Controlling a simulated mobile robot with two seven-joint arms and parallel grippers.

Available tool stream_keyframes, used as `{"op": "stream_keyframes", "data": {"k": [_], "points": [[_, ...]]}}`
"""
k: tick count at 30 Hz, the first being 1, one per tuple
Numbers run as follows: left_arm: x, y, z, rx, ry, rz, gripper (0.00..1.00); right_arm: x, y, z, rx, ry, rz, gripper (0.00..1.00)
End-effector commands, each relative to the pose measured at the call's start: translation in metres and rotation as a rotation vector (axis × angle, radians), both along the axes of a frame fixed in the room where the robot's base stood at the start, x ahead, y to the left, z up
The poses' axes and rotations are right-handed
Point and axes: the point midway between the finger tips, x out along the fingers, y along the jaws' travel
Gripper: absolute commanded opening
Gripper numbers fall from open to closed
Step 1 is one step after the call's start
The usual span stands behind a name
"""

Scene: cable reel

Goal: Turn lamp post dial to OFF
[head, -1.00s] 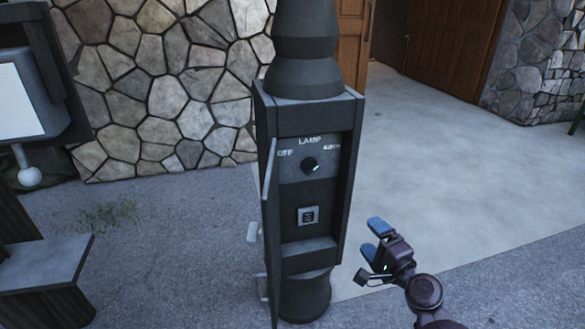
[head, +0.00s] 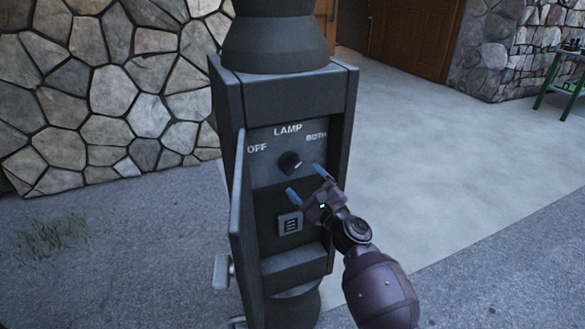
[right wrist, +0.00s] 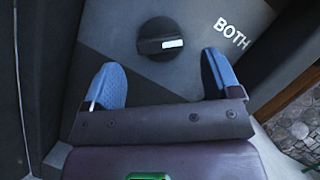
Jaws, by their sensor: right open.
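The lamp post (head: 285,95) stands upright with its box door (head: 241,220) swung open on the left. On the panel inside is a round black dial (head: 290,162) under the words OFF, LAMP and BOTH. Its white mark points right, toward the BOTH side. My right gripper (head: 305,182) is open and empty, just below and right of the dial. In the right wrist view the dial (right wrist: 160,39) lies ahead, between and beyond the two blue fingertips (right wrist: 160,77), and no contact shows. My left gripper is not in view.
A small square switch plate (head: 289,224) sits below the dial, near my right gripper. The open door has a grey handle (head: 221,272) on its outer side. A stone wall (head: 110,90) stands behind. The paving to the right is clear up to a green table (head: 560,80).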

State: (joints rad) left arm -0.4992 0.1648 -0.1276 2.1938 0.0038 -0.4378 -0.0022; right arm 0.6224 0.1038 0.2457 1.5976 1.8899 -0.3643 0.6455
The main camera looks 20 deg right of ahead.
Motion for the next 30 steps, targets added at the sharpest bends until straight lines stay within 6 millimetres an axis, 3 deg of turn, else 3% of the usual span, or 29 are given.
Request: {"op": "stream_keyframes", "data": {"k": [9, 23, 30], "points": [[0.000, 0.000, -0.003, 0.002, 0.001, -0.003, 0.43, 0.041, 0.013, 0.012, -0.001, 0.001, 0.001, 0.83], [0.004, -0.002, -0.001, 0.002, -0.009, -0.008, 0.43, 0.050, 0.016, 0.015, -0.002, 0.002, 0.000, 0.83], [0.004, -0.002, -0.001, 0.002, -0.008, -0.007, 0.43, 0.050, 0.016, 0.015, -0.002, 0.002, 0.000, 0.48]]}}
